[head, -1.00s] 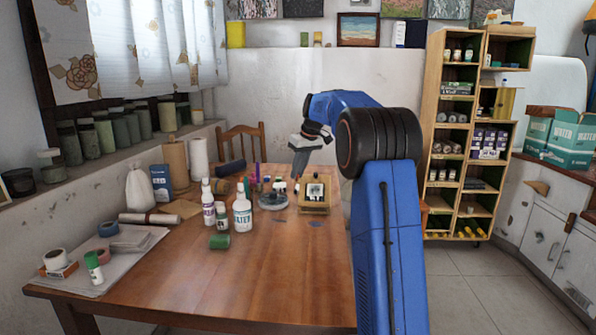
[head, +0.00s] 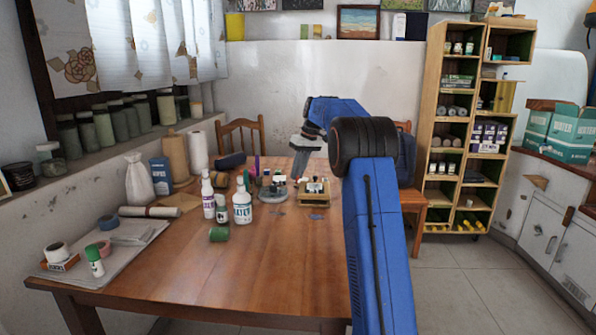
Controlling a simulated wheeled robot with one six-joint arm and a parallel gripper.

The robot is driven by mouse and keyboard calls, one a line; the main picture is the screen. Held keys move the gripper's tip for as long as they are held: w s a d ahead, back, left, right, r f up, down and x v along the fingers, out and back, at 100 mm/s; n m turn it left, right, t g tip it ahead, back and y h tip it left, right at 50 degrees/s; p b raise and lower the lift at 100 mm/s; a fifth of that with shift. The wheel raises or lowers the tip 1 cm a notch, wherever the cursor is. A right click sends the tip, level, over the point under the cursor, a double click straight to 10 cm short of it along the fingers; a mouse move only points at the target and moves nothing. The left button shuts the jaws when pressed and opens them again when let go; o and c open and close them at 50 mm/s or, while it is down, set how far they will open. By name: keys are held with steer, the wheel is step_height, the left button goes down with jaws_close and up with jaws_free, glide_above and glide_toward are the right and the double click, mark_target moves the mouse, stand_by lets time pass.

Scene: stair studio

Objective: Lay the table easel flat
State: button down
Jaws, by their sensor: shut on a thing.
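The table easel (head: 313,199) is a small wooden frame with dark and pale parts, toward the far side of the wooden table (head: 270,260). It looks low and tilted back; its exact angle is hard to tell at this size. My gripper (head: 298,174) points down at the easel's upper left edge and is shut on it. The fingertips are small, and the grip point is partly hidden.
White bottles (head: 242,208), a green roll (head: 219,234) and a round grey item (head: 273,190) stand left of the easel. The front middle of the table is clear. Chairs (head: 240,138) stand behind.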

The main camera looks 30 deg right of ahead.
steer(key=shift+w+d+f, duration=0.15)
steer(key=shift+d, duration=0.2)
stand_by(0.3)
steer(key=c, duration=1.7)
jaws_free()
steer(key=shift+d+f, duration=0.15)
steer(key=shift+r, duration=0.25)
steer(key=v, duration=1.7)
